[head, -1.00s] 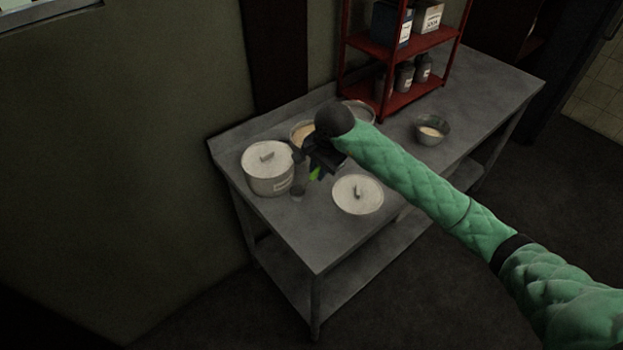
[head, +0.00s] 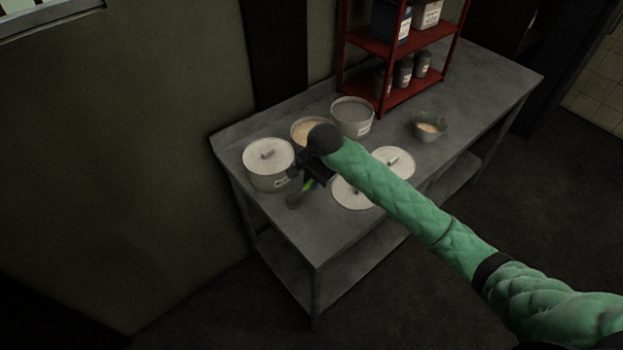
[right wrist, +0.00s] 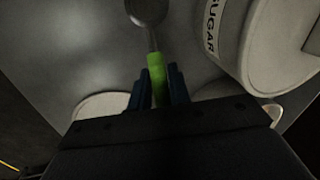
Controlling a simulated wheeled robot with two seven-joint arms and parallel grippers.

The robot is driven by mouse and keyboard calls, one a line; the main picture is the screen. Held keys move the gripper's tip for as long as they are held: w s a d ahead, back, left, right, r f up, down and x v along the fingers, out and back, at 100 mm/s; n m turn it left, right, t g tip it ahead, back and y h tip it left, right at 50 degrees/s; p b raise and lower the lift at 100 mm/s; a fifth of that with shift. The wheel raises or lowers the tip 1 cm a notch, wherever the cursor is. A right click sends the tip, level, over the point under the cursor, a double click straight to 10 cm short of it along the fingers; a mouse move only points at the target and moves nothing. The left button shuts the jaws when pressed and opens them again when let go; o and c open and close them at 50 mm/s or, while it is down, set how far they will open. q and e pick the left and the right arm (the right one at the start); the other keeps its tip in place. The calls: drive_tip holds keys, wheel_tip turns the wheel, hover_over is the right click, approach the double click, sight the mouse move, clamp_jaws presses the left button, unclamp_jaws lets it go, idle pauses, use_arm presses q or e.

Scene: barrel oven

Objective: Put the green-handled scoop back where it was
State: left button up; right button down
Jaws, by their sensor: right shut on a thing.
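My right gripper (head: 314,180) is shut on the green handle of the scoop (head: 307,185). In the right wrist view the green handle (right wrist: 157,74) sits between the dark blue fingers, with the round metal scoop head (right wrist: 147,10) pointing away. In the head view the scoop head hangs over the table's left part, just right of and in front of the lidded pot (head: 264,178). Whether it touches the table is unclear. An open pot with pale tan contents (head: 305,131) stands behind the gripper, partly hidden by it. My left gripper is not in view.
An open grey pot (head: 352,118) stands at the back. Two loose lids (head: 350,197) (head: 396,160) lie on the metal table (head: 300,232), partly under my arm. A bowl (head: 430,127) and a red shelf (head: 402,98) stand further right. The table's front left corner is clear.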

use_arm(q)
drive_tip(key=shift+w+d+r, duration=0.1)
use_arm(e)
drive_tip(key=shift+f, duration=0.15)
drive_tip(key=c, duration=1.3)
unclamp_jaws()
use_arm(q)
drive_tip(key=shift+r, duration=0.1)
use_arm(e)
drive_tip(key=shift+r, duration=0.25)
drive_tip(key=shift+r+b, duration=0.25)
drive_tip(key=shift+b, duration=0.05)
drive_tip(key=shift+s+d+r+b, duration=0.15)
drive_tip(key=shift+r+b, duration=0.2)
drive_tip(key=shift+r, duration=0.25)
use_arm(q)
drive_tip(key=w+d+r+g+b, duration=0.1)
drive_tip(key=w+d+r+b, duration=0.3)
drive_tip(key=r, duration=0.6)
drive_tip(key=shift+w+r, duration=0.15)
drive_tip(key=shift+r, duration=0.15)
use_arm(e)
drive_tip(key=v, duration=1)
